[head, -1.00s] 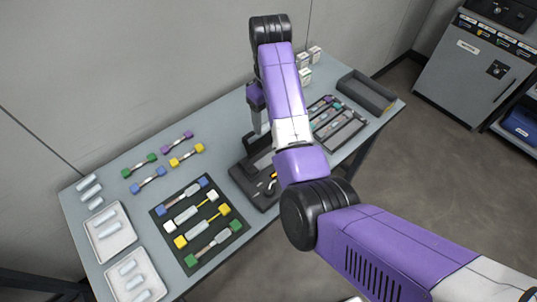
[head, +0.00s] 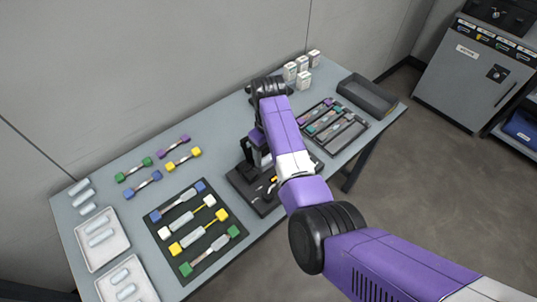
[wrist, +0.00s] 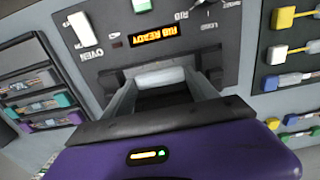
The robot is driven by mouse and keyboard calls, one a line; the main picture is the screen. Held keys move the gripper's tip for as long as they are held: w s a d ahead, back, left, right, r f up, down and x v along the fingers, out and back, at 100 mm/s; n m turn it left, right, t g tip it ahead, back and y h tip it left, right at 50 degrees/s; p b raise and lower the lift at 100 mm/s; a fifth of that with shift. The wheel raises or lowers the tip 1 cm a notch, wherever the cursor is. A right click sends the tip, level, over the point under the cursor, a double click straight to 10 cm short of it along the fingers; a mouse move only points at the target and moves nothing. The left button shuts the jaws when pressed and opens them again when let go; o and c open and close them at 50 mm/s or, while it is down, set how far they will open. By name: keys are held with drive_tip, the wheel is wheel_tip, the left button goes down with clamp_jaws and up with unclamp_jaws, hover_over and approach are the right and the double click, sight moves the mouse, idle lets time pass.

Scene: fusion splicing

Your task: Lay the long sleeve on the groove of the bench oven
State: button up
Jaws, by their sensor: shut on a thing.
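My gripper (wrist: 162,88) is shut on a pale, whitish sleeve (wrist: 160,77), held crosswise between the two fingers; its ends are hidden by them. I cannot tell its full length. The dark bench unit with the OVEN label (wrist: 88,55) lies beyond and below the fingers in the wrist view. Its display (wrist: 160,37) reads RIG READY, upside down. A white block-like piece (wrist: 82,28) sits beside the OVEN label. In the head view the bench unit (head: 240,180) is partly covered by my arm, and the held sleeve is hidden. I cannot make out the groove clearly.
A dark mat (head: 163,232) with several coloured-end pieces lies left of the unit. White trays (head: 82,262) with pale sleeves stand at the far left. A compartmented rack (head: 358,136), small white boxes (head: 304,80) and a dark bin (head: 367,95) are at the right.

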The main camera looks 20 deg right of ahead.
sight(268, 156)
drive_tip(key=shift+f, duration=0.6)
drive_tip(key=shift+f, duration=0.2)
drive_tip(key=o, duration=1.3)
drive_tip(key=shift+r, duration=0.1)
wheel_tip(268, 156, up, 12)
drive_tip(key=shift+r+b, duration=0.15)
drive_tip(key=shift+b, duration=0.3)
